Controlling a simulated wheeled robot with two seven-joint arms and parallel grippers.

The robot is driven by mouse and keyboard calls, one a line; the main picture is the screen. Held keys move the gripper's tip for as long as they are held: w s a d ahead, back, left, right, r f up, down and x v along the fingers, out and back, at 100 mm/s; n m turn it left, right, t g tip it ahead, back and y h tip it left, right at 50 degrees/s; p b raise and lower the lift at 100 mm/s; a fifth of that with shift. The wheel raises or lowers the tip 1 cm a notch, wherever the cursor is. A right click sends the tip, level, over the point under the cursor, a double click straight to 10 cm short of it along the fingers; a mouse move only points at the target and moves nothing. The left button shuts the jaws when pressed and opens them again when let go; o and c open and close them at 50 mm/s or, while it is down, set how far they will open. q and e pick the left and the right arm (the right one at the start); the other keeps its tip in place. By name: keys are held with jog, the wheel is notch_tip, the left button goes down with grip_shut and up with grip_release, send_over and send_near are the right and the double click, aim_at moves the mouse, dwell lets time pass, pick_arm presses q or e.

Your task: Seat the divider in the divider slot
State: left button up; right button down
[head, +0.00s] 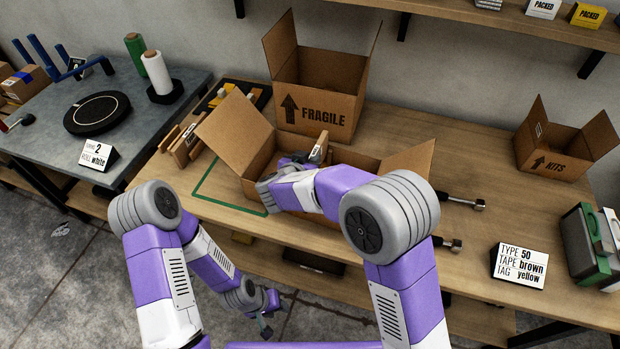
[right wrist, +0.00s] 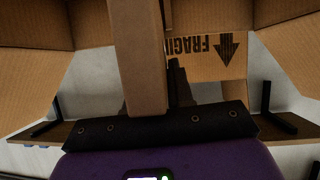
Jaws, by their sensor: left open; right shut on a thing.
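An open cardboard box (head: 228,127) with spread flaps stands on the wooden bench. My right gripper (head: 300,160) reaches into it and is largely hidden by its own arm. It is shut on the divider (head: 319,148), a thin brown cardboard piece that shows at the box's inside. In the right wrist view the divider (right wrist: 145,60) stands edge-on between the fingers of the right gripper (right wrist: 160,108). The divider slot is hidden, so I cannot tell whether the divider touches it. My left gripper (head: 268,314) is open and empty, low in front of the bench.
A taller FRAGILE box (head: 325,109) stands directly behind the open box. Brown pieces in a holder (head: 182,143) are at its left. A KITS box (head: 565,145), a sign (head: 519,266) and a green case (head: 588,245) are at the right.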

notch_tip(320, 180, down, 7)
jog(key=shift+r+b, duration=0.1)
jog(key=shift+b, duration=0.55)
jog(key=shift+r, duration=0.1)
jog(key=c, duration=1)
grip_release()
jog(key=p+v, duration=0.1)
jog(key=v, duration=1.1)
